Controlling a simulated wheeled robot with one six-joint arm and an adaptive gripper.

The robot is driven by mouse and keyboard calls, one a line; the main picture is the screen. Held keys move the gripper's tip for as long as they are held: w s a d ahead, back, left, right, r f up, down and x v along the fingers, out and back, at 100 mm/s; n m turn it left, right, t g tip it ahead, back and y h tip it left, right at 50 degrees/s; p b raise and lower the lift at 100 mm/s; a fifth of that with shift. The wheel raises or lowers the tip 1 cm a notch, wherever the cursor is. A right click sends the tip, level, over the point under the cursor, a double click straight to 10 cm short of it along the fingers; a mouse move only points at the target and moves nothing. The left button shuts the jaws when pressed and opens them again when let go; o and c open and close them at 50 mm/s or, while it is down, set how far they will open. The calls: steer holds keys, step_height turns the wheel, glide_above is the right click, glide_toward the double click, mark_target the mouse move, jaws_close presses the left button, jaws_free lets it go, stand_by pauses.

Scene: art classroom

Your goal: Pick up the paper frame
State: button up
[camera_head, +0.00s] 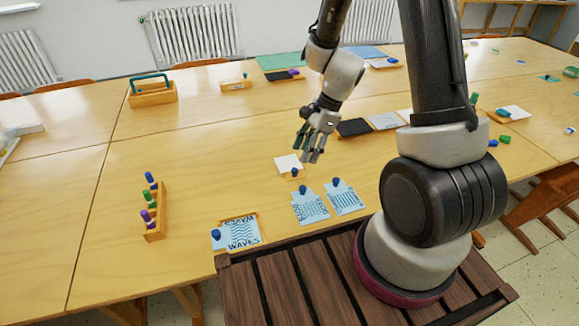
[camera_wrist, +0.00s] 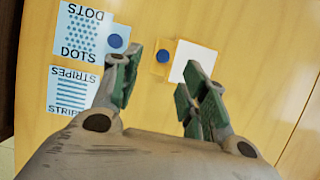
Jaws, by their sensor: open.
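A small white sheet in a thin wooden frame, which I take as the paper frame (camera_head: 288,162), lies flat on the table below my gripper. A wooden tab with a round blue knob (camera_head: 295,172) juts from its near side. In the wrist view the white paper frame (camera_wrist: 193,58) shows beyond the fingertips, partly hidden by the right fingers, with the blue knob (camera_wrist: 163,56) between the fingers. My gripper (camera_head: 309,154) is open and empty, pointing down just above and to the right of the frame; it also shows in the wrist view (camera_wrist: 162,70).
Blue DOTS (camera_head: 310,206) and STRIPES (camera_head: 345,197) cards with blue knobs lie nearer my base. A WAVES card (camera_head: 242,234) is at the front edge. A wooden rack of coloured pegs (camera_head: 155,212) stands left. Dark and grey panels (camera_head: 353,127) lie behind right.

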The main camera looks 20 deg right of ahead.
mark_target(295, 170)
steer(key=x, duration=0.7)
steer(key=shift+w+a+f, duration=0.1)
steer(key=shift+w, duration=0.1)
jaws_close()
